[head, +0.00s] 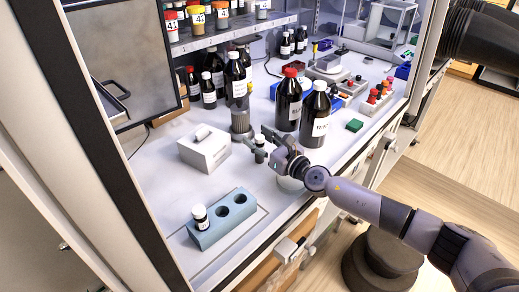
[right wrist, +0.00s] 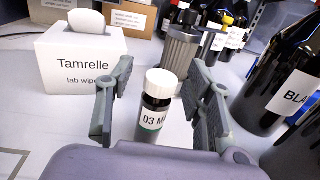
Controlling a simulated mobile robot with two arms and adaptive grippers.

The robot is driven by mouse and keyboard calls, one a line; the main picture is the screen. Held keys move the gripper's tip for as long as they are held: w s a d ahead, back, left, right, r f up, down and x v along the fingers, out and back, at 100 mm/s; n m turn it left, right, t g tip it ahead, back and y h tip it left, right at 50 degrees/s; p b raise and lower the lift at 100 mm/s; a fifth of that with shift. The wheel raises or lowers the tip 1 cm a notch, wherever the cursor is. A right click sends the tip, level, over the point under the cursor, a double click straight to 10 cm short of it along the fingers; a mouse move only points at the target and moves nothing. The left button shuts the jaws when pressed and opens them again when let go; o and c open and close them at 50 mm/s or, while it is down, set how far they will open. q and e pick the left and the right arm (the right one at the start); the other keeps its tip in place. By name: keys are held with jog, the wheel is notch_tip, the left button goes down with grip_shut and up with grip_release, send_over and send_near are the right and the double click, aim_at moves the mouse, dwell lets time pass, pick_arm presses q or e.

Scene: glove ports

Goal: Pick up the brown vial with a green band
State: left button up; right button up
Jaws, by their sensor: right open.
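A brown vial (right wrist: 153,118) with a white cap, a label reading "03 M" and a green band low down stands upright on the bench in the right wrist view. My right gripper (right wrist: 163,88) is open, with one finger on each side of the vial and gaps visible beside it. In the head view the right gripper (head: 262,140) is low over the bench, right of the white wipes box, and partly hides the vial. Another white-capped dark vial (head: 201,219) stands in the blue-grey rack (head: 232,226). My left gripper is not in view.
The wipes box (head: 205,148) is left of the gripper, with a grey ribbed cylinder (head: 240,122) behind it. Large dark bottles (head: 316,118) stand close on the right. A shelf with jars (head: 230,38) is at the back. The bench between wipes box and rack is clear.

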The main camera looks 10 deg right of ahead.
jog(key=shift+c, duration=0.2)
jog(key=c, duration=1)
jog(key=shift+r, duration=0.1)
